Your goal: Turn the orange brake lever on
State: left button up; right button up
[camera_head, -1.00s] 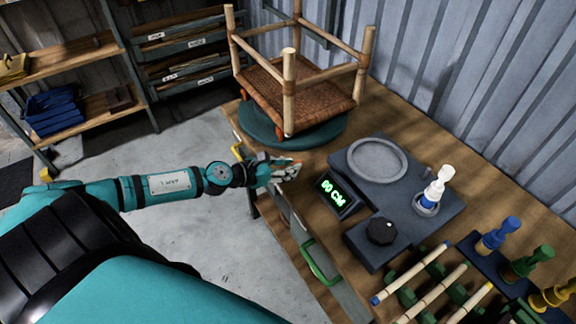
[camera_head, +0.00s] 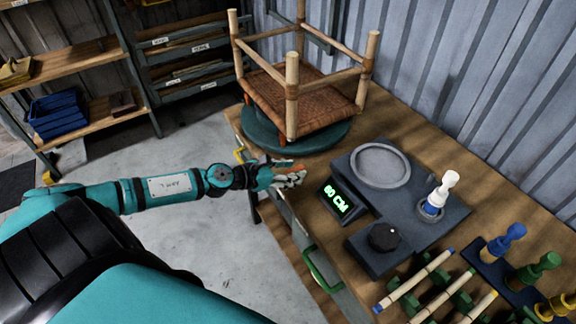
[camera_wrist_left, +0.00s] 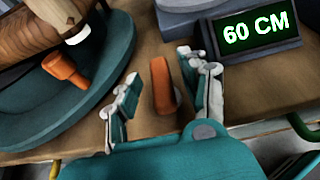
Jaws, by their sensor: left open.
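The orange brake lever (camera_wrist_left: 163,86) stands at the table edge beside the teal turntable (camera_wrist_left: 112,85). In the head view only a bit of orange (camera_head: 284,166) shows at my gripper. My left gripper (camera_head: 290,177) is open at the table's front edge. In the left wrist view its fingers (camera_wrist_left: 166,76) lie on either side of the lever, with gaps visible on both sides. I cannot tell how deep the lever sits between them. My right gripper is not in view.
A wooden stool frame (camera_head: 292,85) stands upside down on the turntable. A display (camera_head: 336,199) reading 60 CM is close to the right of my gripper. A dark knob (camera_head: 384,237), a round grey plate (camera_head: 381,165) and a white bottle (camera_head: 441,192) lie beyond it.

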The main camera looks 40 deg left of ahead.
pick_arm(q)
jog(key=v, duration=1.2)
jog(key=shift+r, duration=0.15)
dwell(0.4)
jog(key=s+a+f+n+g+y, duration=0.1)
jog(key=s+a+f+n+y, duration=0.3)
jog(key=f+n, duration=0.5)
jog(key=s+a+f+n+y, duration=0.25)
jog(key=a+f+n, duration=0.45)
jog(key=f, duration=0.4)
jog(key=s+d+f+n+g+y, duration=0.1)
jog(key=s+d+f+n+g, duration=0.1)
jog(key=s+f+n, duration=0.45)
jog(key=s+d+f+n+g, duration=0.2)
jog(key=s+f+n, duration=0.2)
jog(key=f, duration=0.5)
jog(key=s+d+f+n+g+h, duration=0.1)
jog(key=s+d+f+n+g, duration=0.2)
jog(key=s+d+f+n, duration=0.3)
jog(key=s+d+f+n+g+h, duration=0.1)
jog(key=s+d+f+n+g, duration=0.2)
jog(key=d, duration=1.3)
jog(key=s+f+n, duration=0.2)
jog(key=s+f, duration=0.3)
jog(key=s, duration=0.2)
jog(key=shift+s+f+n+g, duration=0.2)
jog(key=shift+s+n+g, duration=0.1)
jog(key=shift+s+n, duration=0.05)
